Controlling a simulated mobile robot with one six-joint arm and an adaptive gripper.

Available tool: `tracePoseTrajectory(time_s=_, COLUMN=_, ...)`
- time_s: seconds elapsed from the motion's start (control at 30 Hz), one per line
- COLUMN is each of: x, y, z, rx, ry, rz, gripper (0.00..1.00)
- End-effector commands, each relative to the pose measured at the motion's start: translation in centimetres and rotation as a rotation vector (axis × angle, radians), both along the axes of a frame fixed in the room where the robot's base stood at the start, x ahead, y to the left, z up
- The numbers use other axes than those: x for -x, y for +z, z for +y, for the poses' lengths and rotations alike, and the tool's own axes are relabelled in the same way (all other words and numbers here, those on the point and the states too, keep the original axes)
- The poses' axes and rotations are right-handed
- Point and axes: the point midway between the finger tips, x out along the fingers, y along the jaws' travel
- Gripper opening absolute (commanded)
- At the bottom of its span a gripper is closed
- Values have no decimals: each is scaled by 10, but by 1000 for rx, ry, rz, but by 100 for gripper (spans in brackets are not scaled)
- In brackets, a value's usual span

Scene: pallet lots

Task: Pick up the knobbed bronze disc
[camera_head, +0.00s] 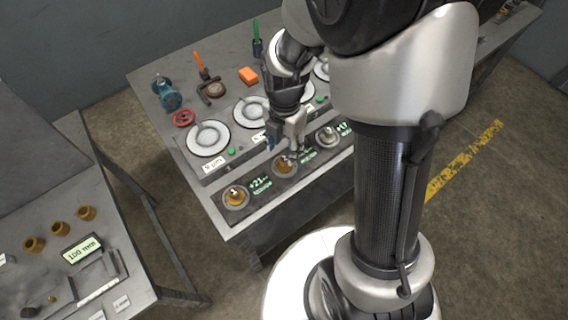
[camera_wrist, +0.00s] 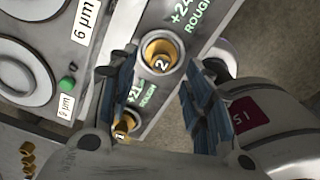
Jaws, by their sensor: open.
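Several bronze discs with raised knobs sit in round cups along the front strip of the grey bench. The middle disc (camera_head: 285,166) is directly below my gripper (camera_head: 287,147) and partly hidden by it. In the wrist view this disc, marked 2 (camera_wrist: 160,54), lies just beyond the fingertips, between the lines of my open gripper (camera_wrist: 157,72). A second disc (camera_head: 236,195) sits in the left cup; in the wrist view it is marked 1 (camera_wrist: 122,127) and is partly behind a finger. A third disc (camera_head: 328,134) is in the right cup. The gripper holds nothing.
Round white plates (camera_head: 208,139) on a raised panel stand behind the strip. A blue device (camera_head: 166,93), a red handwheel (camera_head: 183,118) and an orange block (camera_head: 248,75) lie farther back. Bronze pieces (camera_head: 60,228) stand on the left table. Floor separates the tables.

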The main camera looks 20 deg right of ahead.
Motion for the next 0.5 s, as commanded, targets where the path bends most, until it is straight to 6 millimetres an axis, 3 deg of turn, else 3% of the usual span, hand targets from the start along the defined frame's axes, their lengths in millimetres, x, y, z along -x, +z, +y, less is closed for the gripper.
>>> tracePoseTrajectory(time_s=0.17, x=1, y=-8, z=0, rx=0, ry=0, rz=-1, gripper=46)
tracePoseTrajectory(time_s=0.5, x=5, y=-55, z=3, rx=1, ry=0, rz=1, gripper=46)
